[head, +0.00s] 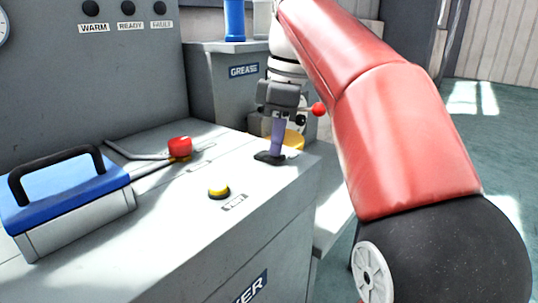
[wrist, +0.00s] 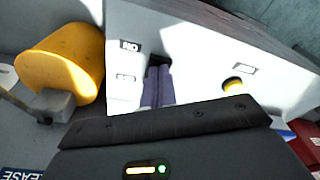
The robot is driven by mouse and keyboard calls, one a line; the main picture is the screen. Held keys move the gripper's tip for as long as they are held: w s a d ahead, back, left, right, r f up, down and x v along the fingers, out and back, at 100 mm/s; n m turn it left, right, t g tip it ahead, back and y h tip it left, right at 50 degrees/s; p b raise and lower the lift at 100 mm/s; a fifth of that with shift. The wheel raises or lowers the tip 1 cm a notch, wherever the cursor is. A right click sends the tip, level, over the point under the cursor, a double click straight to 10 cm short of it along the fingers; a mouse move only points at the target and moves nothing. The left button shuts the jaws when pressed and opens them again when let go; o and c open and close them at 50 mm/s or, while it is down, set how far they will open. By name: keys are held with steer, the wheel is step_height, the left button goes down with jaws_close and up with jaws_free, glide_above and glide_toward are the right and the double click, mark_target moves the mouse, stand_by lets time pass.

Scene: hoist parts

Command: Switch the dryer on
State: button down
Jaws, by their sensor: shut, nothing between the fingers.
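The dryer (head: 150,262) is a pale grey cabinet; its front label is cut off and ends in "ER". A small black part (head: 266,158), seemingly the switch, sits near the right end of its top. My gripper (head: 274,150) is shut and empty, its purple fingers pointing down at that black part, touching or almost touching. In the wrist view, the fingers (wrist: 157,88) cover much of the black part (wrist: 160,60). A label reading like "ON" (wrist: 130,46) and a fainter label (wrist: 125,77) lie beside it. The switch's position cannot be told.
A yellow button (head: 219,190) and a red-ended lever (head: 180,147) are on the dryer top. A blue box-like piece with a black handle (head: 65,190) is at left. WARM, READY and FAULT lamps (head: 127,8) look dark. A yellow cylinder (wrist: 60,62) stands beside the dryer.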

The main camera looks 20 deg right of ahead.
steer(key=shift+f, duration=0.25)
steer(key=shift+r, duration=0.1)
step_height(320, 180, up, 5)
steer(key=p, duration=0.5)
steer(key=shift+r, duration=0.95)
